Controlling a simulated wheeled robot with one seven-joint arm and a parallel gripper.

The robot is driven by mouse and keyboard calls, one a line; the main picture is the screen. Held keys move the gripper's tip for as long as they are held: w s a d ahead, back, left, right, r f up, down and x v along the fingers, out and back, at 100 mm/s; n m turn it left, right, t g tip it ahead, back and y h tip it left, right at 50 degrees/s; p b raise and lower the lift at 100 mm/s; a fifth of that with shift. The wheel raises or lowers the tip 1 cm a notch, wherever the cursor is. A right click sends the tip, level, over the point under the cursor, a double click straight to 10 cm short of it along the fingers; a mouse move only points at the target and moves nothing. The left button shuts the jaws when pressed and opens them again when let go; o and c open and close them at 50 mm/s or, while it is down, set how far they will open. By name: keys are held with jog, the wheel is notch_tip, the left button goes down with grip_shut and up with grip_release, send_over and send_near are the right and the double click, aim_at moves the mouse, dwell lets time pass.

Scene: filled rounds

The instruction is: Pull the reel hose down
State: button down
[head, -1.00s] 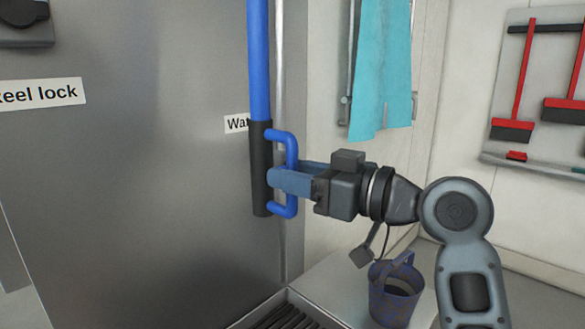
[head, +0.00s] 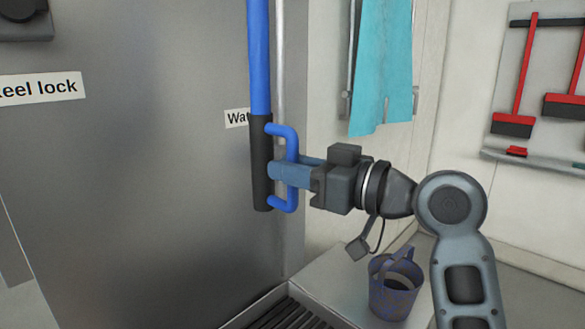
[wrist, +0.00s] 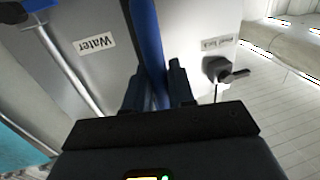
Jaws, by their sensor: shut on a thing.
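The blue reel hose (head: 258,60) hangs straight down in front of a grey metal panel in the head view. Its lower end is a black sleeve (head: 262,185) with a blue loop handle (head: 291,146) on its right side. My gripper (head: 280,171) comes in from the right and is shut on the handle's upright bar. In the wrist view the hose (wrist: 148,40) runs up between my two dark fingers (wrist: 158,92). The fingers and gripper body hide the grasped part there.
A "Reel lock" label (head: 40,87) is on the panel at left; a dark knob (wrist: 222,70) shows in the wrist view. A blue bucket (head: 396,288) stands at lower right beside a floor grate (head: 285,315). A turquoise cloth (head: 382,75) hangs behind.

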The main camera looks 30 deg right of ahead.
notch_tip(320, 180, down, 23)
jog(key=b, duration=1.8)
jog(key=shift+r, duration=0.15)
jog(key=c, duration=1.1)
grip_release()
jog(key=shift+s, duration=0.1)
jog(key=v, duration=0.7)
jog(key=shift+s+d+r+b, duration=0.1)
jog(key=shift+s+d+b, duration=0.1)
jog(key=shift+s+b, duration=0.15)
jog(key=shift+w, duration=0.1)
